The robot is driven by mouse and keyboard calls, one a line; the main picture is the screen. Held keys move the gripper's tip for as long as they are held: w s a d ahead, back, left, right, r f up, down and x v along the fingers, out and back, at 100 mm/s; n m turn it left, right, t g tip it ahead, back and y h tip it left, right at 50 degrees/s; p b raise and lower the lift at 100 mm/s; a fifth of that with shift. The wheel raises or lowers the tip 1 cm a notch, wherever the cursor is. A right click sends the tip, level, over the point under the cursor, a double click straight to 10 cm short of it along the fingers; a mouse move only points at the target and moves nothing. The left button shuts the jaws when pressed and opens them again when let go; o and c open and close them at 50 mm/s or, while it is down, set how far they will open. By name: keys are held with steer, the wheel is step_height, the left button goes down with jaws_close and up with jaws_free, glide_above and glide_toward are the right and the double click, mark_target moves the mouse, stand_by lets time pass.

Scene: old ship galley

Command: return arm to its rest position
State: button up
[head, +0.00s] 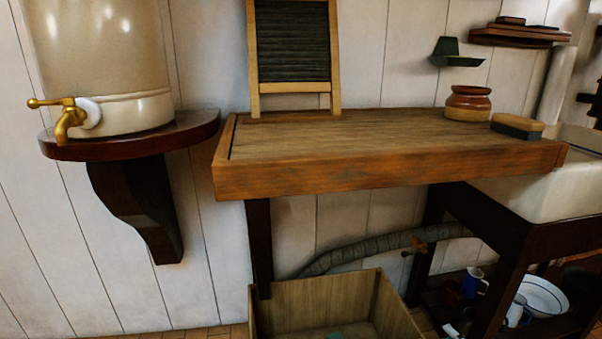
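My gripper and arm do not show in the head view. Nothing in the view shows where my gripper is or whether it holds anything.
A wooden worktop (370,150) fills the middle, holding a washboard (293,45), a brown jar (467,103) and a brush (517,126). A bracket shelf (190,135) bears a crock (105,60) with a brass tap. An open wooden crate (385,305) stands below. A white sink (535,185) is right.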

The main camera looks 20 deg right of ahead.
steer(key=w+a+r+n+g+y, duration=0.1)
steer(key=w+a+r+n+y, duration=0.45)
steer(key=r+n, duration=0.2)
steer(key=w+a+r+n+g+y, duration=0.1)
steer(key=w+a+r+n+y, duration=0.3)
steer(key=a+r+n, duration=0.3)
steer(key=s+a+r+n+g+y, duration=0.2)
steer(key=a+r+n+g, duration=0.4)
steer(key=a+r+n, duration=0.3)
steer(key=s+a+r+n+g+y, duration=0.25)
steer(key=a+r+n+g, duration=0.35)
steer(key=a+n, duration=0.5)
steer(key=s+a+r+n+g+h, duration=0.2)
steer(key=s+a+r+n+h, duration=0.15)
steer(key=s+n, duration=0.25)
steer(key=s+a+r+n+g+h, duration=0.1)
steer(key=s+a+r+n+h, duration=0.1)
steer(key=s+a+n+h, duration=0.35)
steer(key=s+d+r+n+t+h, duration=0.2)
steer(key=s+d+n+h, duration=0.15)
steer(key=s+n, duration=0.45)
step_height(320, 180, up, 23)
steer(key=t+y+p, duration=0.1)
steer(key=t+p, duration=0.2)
steer(key=p, duration=1.9)
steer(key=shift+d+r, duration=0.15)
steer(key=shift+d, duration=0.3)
